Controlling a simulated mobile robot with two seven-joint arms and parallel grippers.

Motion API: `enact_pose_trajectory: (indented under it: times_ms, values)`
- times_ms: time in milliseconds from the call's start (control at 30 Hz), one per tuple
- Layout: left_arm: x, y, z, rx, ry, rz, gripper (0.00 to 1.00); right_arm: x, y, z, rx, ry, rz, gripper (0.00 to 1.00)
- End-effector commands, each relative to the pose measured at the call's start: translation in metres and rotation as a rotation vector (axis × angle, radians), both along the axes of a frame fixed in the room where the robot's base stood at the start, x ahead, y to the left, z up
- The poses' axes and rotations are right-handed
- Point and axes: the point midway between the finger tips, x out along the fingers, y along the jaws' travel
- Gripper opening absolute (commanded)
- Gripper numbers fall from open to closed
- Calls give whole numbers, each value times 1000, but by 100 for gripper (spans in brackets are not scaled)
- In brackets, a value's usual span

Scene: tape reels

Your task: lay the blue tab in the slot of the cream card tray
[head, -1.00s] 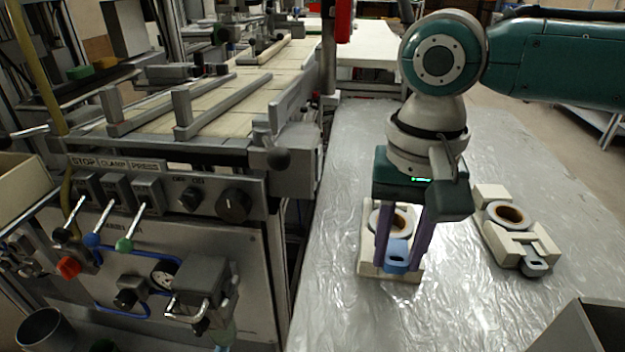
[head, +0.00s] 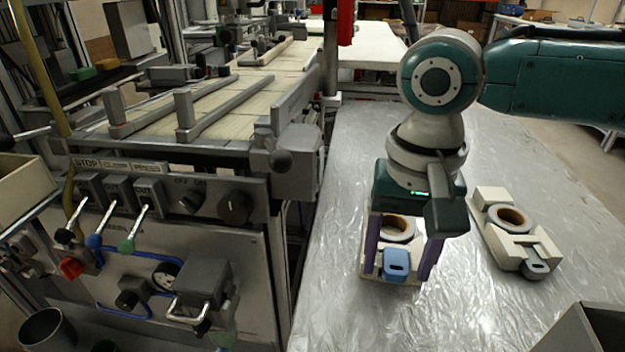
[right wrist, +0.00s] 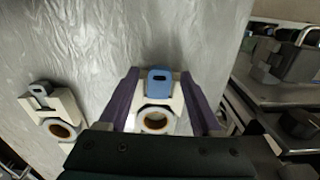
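The blue tab (head: 396,264) is at the front end of the left-hand cream card tray (head: 413,262), in front of a white reel with a brown core (head: 397,229). In the right wrist view the tab (right wrist: 159,81) sits over the middle of the tray's end; I cannot tell whether it is fully down in the slot. My right gripper (head: 398,270) is open, with one purple finger on each side of the tab and a gap to both. It also shows in the right wrist view (right wrist: 160,92). My left gripper is not in view.
A second cream tray (head: 490,198) with a reel (head: 508,217) and a grey tab (head: 534,267) stands to the right. A grey bin (head: 590,335) is at the lower right. A machine with levers (head: 165,215) stands left of the metal table (head: 345,310), whose front is clear.

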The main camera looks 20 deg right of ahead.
Motion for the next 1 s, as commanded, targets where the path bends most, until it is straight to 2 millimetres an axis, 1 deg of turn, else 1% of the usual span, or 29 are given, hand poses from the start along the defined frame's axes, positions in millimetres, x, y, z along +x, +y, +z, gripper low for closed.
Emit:
enact_pose_trajectory:
  times_ms: [167,267,333,400,600,733,800,900,1000]
  values:
    - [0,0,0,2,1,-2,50,0,0,1,-1,-1,0,65]
    - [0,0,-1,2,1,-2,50,1,-1,6,-1,-3,0,65]
    - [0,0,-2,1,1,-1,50,1,0,14,0,-5,0,65]
    - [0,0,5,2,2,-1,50,1,0,30,2,-5,0,65]
    - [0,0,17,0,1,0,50,1,0,79,2,-5,1,65]
    - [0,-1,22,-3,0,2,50,1,0,106,1,-4,0,65]
    - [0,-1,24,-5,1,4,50,1,0,116,2,-3,-1,65]
    - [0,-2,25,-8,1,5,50,1,0,127,1,-2,-2,65]
    - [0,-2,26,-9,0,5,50,-2,5,127,7,-2,28,65]
